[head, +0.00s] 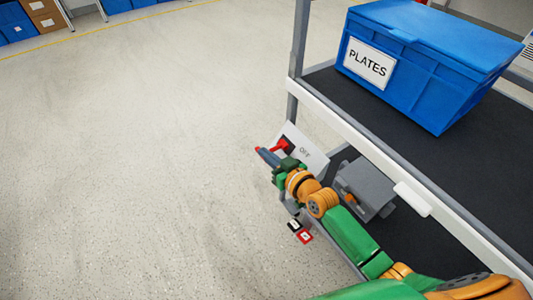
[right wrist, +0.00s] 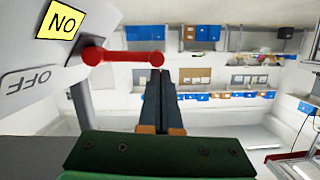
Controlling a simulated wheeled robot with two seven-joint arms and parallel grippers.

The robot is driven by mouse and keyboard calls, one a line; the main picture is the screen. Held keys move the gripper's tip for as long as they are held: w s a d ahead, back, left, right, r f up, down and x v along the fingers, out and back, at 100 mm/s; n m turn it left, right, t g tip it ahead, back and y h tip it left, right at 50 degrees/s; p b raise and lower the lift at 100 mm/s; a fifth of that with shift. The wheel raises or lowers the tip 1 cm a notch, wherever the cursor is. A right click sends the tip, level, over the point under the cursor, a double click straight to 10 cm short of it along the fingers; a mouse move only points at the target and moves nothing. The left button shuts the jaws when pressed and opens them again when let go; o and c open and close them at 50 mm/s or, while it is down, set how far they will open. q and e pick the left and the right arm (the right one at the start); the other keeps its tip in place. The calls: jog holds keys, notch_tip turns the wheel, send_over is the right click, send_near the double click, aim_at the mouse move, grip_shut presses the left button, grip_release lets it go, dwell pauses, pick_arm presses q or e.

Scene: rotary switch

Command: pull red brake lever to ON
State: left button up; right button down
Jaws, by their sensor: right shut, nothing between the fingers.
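The red brake lever (head: 281,146) sits on a light grey switch panel (head: 308,153) at the side of the rack. In the right wrist view the red lever (right wrist: 125,56) lies level, with its free end by my fingertips. A yellow ON label (right wrist: 61,20) and a grey OFF label (right wrist: 30,86) appear upside down on the panel. My right gripper (head: 267,156) is shut and empty. Its fingers (right wrist: 160,75) are together at the lever's free end; I cannot tell whether they touch it. My left gripper is not in view.
A blue PLATES crate (head: 430,55) stands on the dark conveyor or shelf (head: 490,150) at the right. A grey box-shaped part (head: 365,187) is under its white edge rail (head: 400,165). The floor (head: 130,160) to the left is open.

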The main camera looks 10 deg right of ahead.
notch_tip(320, 180, up, 4)
jog(key=p, duration=0.4)
jog(key=shift+w, duration=0.15)
jog(key=p+v, duration=0.2)
jog(key=v, duration=0.8)
